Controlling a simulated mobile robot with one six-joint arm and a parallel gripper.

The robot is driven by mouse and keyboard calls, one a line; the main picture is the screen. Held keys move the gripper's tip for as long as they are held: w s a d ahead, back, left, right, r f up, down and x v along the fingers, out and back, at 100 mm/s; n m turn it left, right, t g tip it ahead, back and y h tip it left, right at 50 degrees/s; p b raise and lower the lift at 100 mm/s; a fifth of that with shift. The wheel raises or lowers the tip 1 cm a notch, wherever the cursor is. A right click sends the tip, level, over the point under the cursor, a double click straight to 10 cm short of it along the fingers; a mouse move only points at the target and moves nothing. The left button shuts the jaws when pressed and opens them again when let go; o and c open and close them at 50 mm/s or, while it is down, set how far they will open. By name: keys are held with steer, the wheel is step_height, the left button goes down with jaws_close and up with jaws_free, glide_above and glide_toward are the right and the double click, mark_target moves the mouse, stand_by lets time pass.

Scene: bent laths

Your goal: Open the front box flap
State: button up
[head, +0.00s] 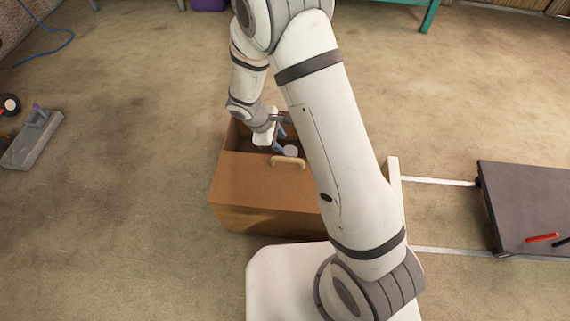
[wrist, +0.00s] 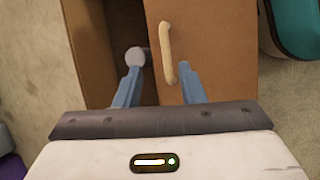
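A brown box (head: 262,219) stands on the floor in front of my base. Its front flap (head: 245,175) lies flat across the near part of the top, with a pale curved handle (head: 288,162) close to its inner edge. Beyond that edge the box is open and dark inside. My gripper (head: 279,140) is over this opening, beside the handle, with its blue fingers apart. In the wrist view the fingers (wrist: 159,68) spread either side of the flap's edge and handle (wrist: 167,53). Contact cannot be told. My arm hides the box's right side.
A pale grey round object (wrist: 135,56) shows in the box opening. A dark platform (head: 525,200) with a red-handled tool (head: 542,238) is at the right. A grey tool (head: 33,138) lies at the far left. The floor left of the box is clear.

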mark_target(286, 159)
steer(key=shift+n, duration=0.4)
steer(key=b+x, duration=0.1)
steer(key=x, duration=0.2)
steer(key=a+b+x, duration=0.1)
steer(key=x, duration=0.2)
steer(key=a+b+x, duration=0.1)
steer(key=x, duration=0.2)
steer(key=shift+s+d+f, duration=0.1)
steer(key=shift+f, duration=0.4)
steer(key=shift+d+f+b, duration=0.3)
steer(key=shift+f, duration=0.3)
steer(key=shift+c, duration=0.3)
jaws_close()
